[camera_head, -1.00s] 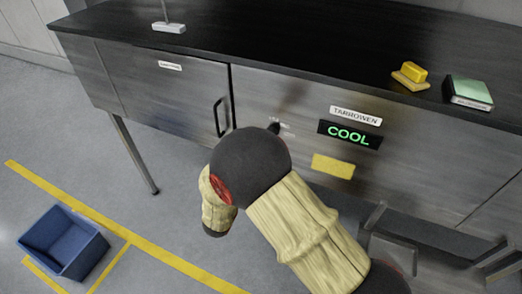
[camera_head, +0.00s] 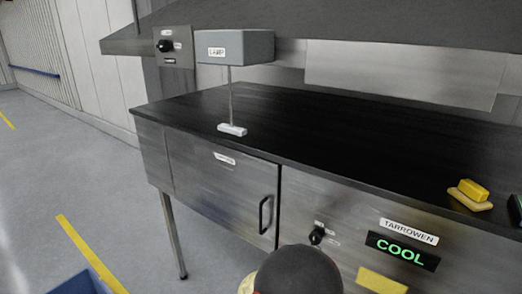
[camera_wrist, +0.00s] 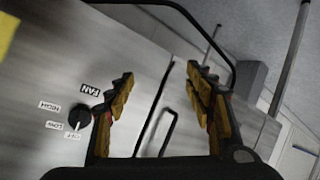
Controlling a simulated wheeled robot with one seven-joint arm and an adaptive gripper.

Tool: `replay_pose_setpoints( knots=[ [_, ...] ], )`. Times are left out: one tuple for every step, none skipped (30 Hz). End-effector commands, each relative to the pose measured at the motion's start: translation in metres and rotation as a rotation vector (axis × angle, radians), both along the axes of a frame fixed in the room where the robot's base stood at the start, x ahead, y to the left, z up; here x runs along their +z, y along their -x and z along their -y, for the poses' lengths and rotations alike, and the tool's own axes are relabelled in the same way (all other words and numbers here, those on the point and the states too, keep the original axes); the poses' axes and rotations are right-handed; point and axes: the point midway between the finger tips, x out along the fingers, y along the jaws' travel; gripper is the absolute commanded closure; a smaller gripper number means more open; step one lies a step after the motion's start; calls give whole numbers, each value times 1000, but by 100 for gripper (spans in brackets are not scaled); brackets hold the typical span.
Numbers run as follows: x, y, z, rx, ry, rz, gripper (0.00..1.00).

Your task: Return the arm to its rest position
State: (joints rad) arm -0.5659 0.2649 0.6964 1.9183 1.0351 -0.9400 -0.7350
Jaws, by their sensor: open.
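My gripper (camera_wrist: 162,105) is open and empty in the wrist view, its two yellow-padded fingers apart. Beyond the fingers are the steel front of the machine, a black door handle (camera_wrist: 160,132) and a black fan knob (camera_wrist: 79,118) with labels around it. The gap between gripper and panel cannot be told. The handle (camera_head: 264,214) and knob (camera_head: 316,236) show above the arm.
The black counter (camera_head: 300,130) carries a lamp (camera_head: 235,47) on a thin post and a yellow block (camera_head: 473,190). A green COOL display (camera_head: 401,251) is on the front panel. A blue bin (camera_head: 82,284) stands on the floor at lower left. The floor left of the cabinet is otherwise open.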

Motion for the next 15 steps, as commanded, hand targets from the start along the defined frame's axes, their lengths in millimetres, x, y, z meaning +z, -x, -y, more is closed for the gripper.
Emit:
replay_pose_setpoints(
  knots=[
    [-9,7,-18,42,-74,-59,47],
    [-14,12,-29,65,-119,-97,47],
    [-20,19,-43,94,-177,-149,47],
    [-23,26,-51,113,-217,-189,47],
    [-25,32,-60,130,-256,-227,47],
    [-27,43,-70,152,-303,-280,47],
    [-26,50,-76,168,-337,-318,47],
    [-26,59,-81,181,-368,-358,47],
    [-23,70,-87,196,-406,-409,47],
    [-21,80,-90,207,-431,-449,47],
    [-17,89,-92,216,-453,-487,47],
    [-12,102,-93,226,-479,-536,47],
    [-8,112,-92,231,-494,-573,47],
    [-2,123,-90,236,-508,-608,47],
    [4,137,-85,239,-520,-656,47]
  ],
)
